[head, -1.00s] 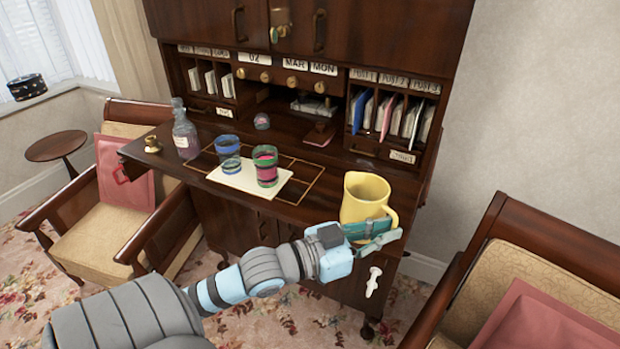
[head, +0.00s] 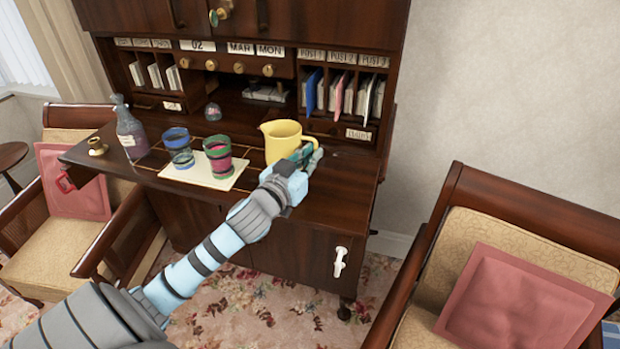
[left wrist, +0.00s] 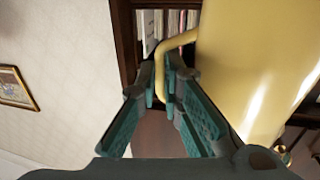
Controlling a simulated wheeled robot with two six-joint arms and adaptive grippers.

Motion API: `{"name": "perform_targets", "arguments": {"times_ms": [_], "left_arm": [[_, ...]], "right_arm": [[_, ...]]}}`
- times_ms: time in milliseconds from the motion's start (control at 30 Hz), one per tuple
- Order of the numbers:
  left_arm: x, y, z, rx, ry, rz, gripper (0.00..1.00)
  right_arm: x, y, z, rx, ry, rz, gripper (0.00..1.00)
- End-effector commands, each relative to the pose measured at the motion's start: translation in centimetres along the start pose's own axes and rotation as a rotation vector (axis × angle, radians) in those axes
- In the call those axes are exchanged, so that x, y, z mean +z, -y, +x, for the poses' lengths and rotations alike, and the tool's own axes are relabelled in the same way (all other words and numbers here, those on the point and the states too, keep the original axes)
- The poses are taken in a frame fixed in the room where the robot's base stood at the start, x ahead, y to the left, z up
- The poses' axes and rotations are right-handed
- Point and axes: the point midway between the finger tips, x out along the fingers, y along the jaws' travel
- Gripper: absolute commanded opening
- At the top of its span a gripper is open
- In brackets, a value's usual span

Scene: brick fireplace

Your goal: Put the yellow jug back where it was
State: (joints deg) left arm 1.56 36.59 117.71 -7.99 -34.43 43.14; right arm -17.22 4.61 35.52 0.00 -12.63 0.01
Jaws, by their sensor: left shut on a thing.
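The yellow jug (head: 281,142) is at the right part of the desk's writing surface (head: 345,170), with its spout to the left and its handle to the right. In the left wrist view the jug (left wrist: 255,65) fills the right side, and its handle (left wrist: 161,82) passes between the fingers. My left gripper (head: 307,158) is shut on the handle; in the left wrist view its teal fingers (left wrist: 160,95) lie either side of it. The jug looks upright. I cannot tell whether its base touches the desk, as my gripper hides part of it. My right gripper is not in view.
Two striped glasses, one blue (head: 179,148) and one green and pink (head: 218,157), stand on a pale mat (head: 195,176) left of the jug. A bottle (head: 129,130) and a brass piece (head: 97,147) stand further left. Pigeonholes with letters (head: 340,95) rise behind. Armchairs (head: 520,235) flank the desk.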

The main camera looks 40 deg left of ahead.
Motion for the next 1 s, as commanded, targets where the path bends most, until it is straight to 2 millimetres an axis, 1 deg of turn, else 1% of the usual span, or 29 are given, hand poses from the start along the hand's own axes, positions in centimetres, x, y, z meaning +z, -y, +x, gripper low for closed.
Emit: {"name": "perform_targets", "arguments": {"times_ms": [67, 233, 300, 600, 633, 733, 1000], "left_arm": [[0.9, 0.0, 0.0, 0.0, -0.003, 0.002, 0.0], [4.3, 0.0, 0.1, 0.0, -0.001, 0.002, 0.0], [5.0, 0.0, 0.1, 0.0, -0.002, 0.003, 0.0], [5.1, -0.1, 0.1, 0.002, -0.004, 0.003, 0.0], [5.2, 0.0, 0.1, 0.001, -0.001, 0.001, 0.11], [5.2, 0.0, 0.1, 0.001, -0.001, 0.001, 0.27], [5.1, 0.0, 0.1, 0.001, -0.001, 0.001, 0.28]], "right_arm": [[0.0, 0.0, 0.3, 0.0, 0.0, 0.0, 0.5], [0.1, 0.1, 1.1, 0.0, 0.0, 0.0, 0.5], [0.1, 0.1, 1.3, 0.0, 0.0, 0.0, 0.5], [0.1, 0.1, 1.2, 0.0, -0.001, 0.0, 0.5], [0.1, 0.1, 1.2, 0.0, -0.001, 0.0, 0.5], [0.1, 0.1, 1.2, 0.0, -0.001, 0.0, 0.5], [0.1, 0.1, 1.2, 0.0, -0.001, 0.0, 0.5]]}}
